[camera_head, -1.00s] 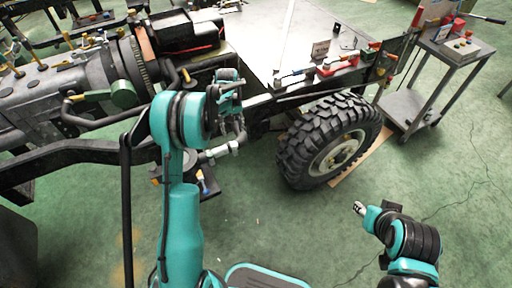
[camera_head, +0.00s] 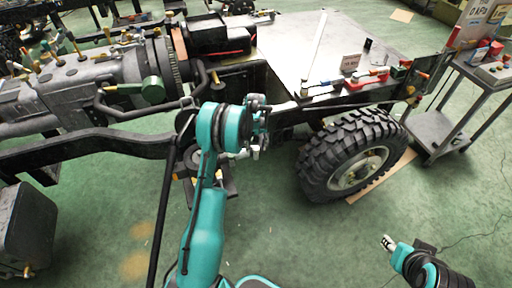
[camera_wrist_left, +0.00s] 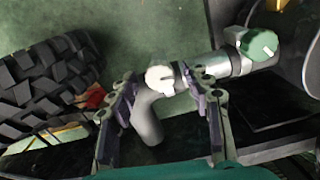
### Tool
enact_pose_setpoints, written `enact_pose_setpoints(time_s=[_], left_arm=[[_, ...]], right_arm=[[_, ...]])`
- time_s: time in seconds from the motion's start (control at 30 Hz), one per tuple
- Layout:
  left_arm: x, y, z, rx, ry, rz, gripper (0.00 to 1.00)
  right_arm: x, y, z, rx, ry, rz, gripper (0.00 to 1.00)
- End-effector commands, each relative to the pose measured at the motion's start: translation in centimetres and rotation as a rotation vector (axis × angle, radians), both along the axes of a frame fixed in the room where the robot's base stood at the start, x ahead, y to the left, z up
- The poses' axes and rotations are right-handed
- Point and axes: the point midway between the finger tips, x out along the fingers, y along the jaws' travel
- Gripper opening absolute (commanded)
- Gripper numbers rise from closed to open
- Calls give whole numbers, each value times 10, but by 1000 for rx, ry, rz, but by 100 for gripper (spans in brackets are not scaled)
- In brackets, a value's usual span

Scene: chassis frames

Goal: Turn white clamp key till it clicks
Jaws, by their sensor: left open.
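The white clamp key (camera_wrist_left: 159,78) is a small white knob on a grey elbow pipe in the left wrist view. My left gripper (camera_wrist_left: 160,72) is open, with one finger on each side of the key. Both fingers look apart from it, though their exact depth is hard to tell. In the head view, my left gripper (camera_head: 260,122) is beside the chassis rail, and the key is too small to make out. My right gripper (camera_head: 388,242) shows at the lower right, away from the chassis; its jaw state is unclear.
A green knob (camera_wrist_left: 260,45) sits on the same pipe, right of the key. The black tyre (camera_head: 350,155) stands right of my left gripper. A grey trolley (camera_head: 440,130) is at the far right.

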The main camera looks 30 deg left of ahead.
Motion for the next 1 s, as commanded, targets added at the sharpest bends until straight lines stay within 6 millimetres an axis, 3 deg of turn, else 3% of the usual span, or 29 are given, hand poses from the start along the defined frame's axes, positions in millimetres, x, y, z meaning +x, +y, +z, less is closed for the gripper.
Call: enact_pose_setpoints(time_s=[0.07, 0.27, 0.67, 1.0], left_arm=[[0, 0, 1, 0, 0, 0, 49], [0, 0, 1, 0, 0, 0, 0], [0, 0, 1, 0, 0, -46, 0], [0, 0, 1, 0, 0, -279, 0]], right_arm=[[0, 0, 1, 0, 0, 0, 40], [0, 0, 1, 0, 0, 0, 40], [0, 0, 0, 0, 0, 0, 40], [0, 0, 0, 0, 0, 0, 40]])
